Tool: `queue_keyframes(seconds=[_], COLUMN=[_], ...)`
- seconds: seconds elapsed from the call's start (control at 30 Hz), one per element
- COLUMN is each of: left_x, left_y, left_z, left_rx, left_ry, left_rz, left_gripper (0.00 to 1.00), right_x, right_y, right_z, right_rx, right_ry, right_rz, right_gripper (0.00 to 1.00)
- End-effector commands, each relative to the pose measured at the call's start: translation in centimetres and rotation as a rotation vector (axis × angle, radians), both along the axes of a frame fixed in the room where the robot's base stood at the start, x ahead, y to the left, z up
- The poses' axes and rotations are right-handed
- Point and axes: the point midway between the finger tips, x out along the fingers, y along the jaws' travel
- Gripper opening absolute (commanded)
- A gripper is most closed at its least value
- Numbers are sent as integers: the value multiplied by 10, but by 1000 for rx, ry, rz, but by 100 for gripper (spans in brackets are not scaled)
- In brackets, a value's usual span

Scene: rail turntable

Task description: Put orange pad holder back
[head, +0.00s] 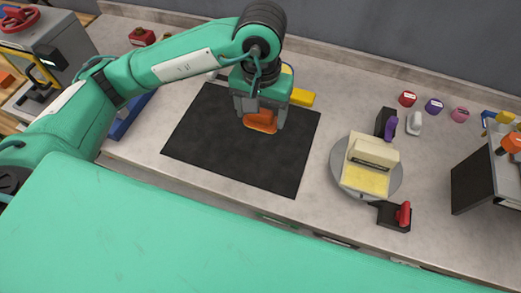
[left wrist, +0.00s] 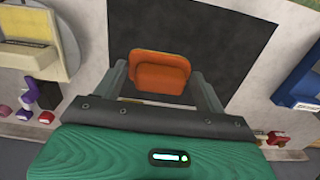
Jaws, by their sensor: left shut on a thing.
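The orange pad holder (head: 261,122) is between the fingers of my left gripper (head: 262,116), which is shut on it over the black mat (head: 210,142). In the left wrist view the orange pad holder (left wrist: 158,70) shows as a rounded orange block between the two grey fingers of the left gripper (left wrist: 160,82). I cannot tell if it touches the mat. My right gripper is not in view.
A round grey turntable (head: 342,181) with a cream machine (head: 375,150) stands right of the mat. A black block with a red knob (head: 403,214) sits beside it. Small red, purple and pink items (head: 434,106) are at the back. A yellow object (head: 303,98) lies behind the gripper.

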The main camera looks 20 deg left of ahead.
Motion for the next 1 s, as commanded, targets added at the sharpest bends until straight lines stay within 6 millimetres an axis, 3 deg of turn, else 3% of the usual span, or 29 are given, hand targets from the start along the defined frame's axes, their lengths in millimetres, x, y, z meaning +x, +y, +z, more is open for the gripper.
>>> queue_keyframes(seconds=[0.13, 0.6, 1.0], left_x=[-1, -1, -1], left_y=[0, 1, 0], left_z=[-25, -113, -155], left_rx=[-1, 1, 0], left_ry=[6, 4, 3], left_rz=[2, 3, 3], left_gripper=[47, 47, 47], right_x=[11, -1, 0], right_y=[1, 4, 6], right_z=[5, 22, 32], right_rx=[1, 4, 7], right_ry=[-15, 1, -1], right_rz=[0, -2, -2], right_gripper=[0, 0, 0])
